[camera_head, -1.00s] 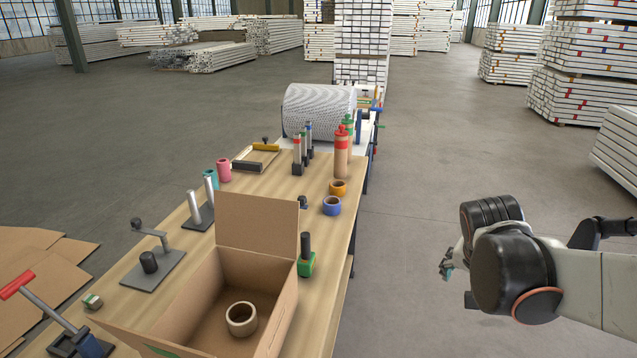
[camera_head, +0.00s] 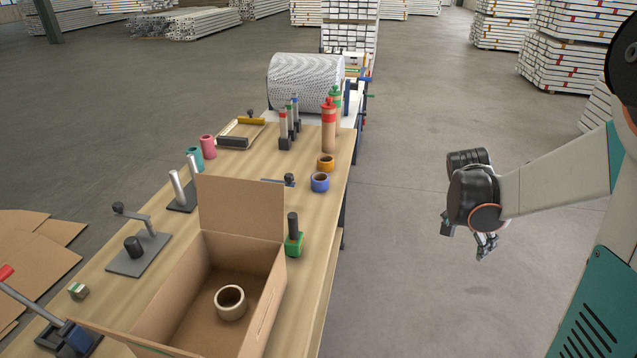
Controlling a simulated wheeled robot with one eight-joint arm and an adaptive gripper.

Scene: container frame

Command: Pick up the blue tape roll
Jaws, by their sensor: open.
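The blue tape roll (camera_head: 320,182) lies flat near the right edge of the wooden table (camera_head: 318,228), just in front of an orange tape roll (camera_head: 326,163). My gripper (camera_head: 484,250) hangs over the floor to the right of the table, well apart from the blue roll. It points downward, is open and holds nothing. The blue roll is in plain sight.
An open cardboard box (camera_head: 267,300) with a beige tape roll (camera_head: 230,302) inside stands at the table's front. A green-based tool (camera_head: 294,240) stands beside it. The floor right of the table is clear.

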